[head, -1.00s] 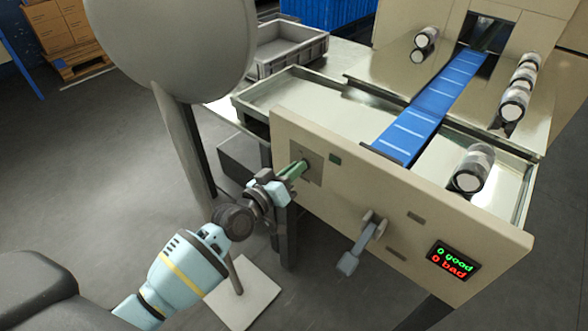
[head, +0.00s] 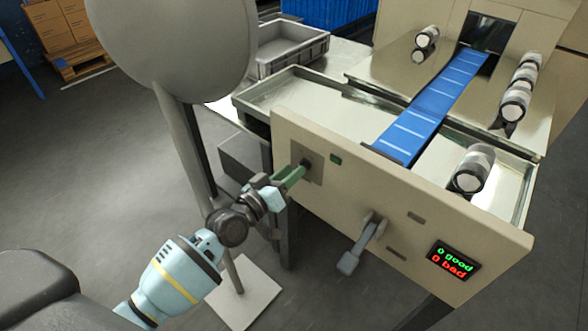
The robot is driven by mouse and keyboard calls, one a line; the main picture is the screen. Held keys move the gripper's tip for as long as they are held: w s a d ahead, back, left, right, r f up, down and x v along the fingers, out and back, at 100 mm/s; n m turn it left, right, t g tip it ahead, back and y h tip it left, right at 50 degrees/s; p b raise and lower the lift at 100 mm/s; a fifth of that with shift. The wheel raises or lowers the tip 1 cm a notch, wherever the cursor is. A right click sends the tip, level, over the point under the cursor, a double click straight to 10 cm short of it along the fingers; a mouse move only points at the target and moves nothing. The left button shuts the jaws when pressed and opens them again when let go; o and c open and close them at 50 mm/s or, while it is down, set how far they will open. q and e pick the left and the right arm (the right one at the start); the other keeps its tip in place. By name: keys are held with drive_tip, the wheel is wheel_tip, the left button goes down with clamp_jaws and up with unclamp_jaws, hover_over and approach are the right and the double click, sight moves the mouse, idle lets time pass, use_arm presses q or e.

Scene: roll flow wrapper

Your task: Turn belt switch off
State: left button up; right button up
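The belt switch seems to be the small dark knob (head: 306,163) on a grey plate at the left end of the beige machine front (head: 345,190). My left gripper (head: 297,173) reaches up to it from the lower left, its green fingers pointing at the knob. The fingertips are at or very close to the knob; contact and the gap between the fingers cannot be made out. My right gripper is not in view.
A grey lever (head: 361,243) sticks out of the front panel. A display (head: 453,262) reads 0 good, 0 bad. A blue belt (head: 430,108) runs between metal trays with several rolls. A grey stand (head: 190,150) rises close to my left arm.

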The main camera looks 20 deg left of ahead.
use_arm(q)
drive_tip(key=v, duration=0.6)
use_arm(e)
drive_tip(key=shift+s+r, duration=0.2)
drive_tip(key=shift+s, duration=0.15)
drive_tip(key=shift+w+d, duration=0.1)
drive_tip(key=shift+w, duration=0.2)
